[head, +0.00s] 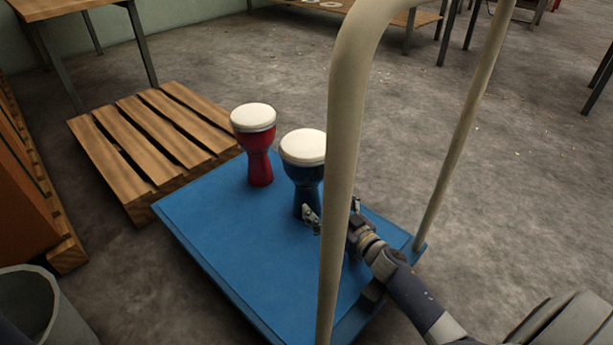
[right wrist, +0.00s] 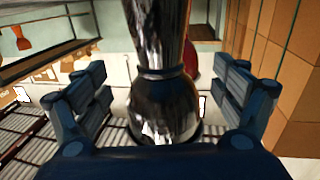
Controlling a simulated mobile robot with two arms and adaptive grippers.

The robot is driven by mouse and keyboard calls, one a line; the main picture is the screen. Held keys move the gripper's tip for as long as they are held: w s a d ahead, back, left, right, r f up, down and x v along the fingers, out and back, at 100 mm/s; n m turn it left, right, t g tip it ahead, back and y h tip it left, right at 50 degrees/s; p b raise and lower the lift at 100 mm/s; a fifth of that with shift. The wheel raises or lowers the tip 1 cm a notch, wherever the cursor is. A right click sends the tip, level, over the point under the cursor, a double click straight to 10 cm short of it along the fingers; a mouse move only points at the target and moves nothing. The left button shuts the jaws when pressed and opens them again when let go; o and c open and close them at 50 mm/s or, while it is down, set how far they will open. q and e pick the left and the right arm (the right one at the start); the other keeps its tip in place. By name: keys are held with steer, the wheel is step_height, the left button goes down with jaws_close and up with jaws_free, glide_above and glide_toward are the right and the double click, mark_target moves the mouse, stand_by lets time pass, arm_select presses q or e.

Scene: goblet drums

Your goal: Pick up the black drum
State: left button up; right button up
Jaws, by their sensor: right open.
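The black drum (head: 305,172) stands upright on the blue cart bed, with a white head and a dark body that looks bluish in the head view. My right gripper (head: 333,211) is open low beside it, partly hidden behind the cart's handle. In the right wrist view the drum's shiny dark body (right wrist: 160,95) stands between the spread fingers of my right gripper (right wrist: 160,80), with a gap on both sides. My left gripper is not in view.
A red drum (head: 258,150) with a white head stands just left of the black one. The cart's blue bed (head: 240,265) has free room in front. Its beige handle (head: 345,120) rises close to my right arm. A wooden pallet (head: 150,145) lies to the left, a grey bin (head: 30,300) bottom left.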

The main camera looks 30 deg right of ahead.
mark_target(314, 193)
steer(key=shift+w, duration=0.75)
steer(key=w+b, duration=0.1)
steer(key=w, duration=0.1)
steer(key=w+b, duration=0.1)
steer(key=w, duration=0.1)
steer(key=shift+a+f+b, duration=0.2)
steer(key=shift+a+b, duration=0.15)
steer(key=shift+w+a+r, duration=0.1)
steer(key=shift+w, duration=0.6)
steer(key=c, duration=1.8)
steer(key=shift+r, duration=0.25)
steer(key=shift+c, duration=0.4)
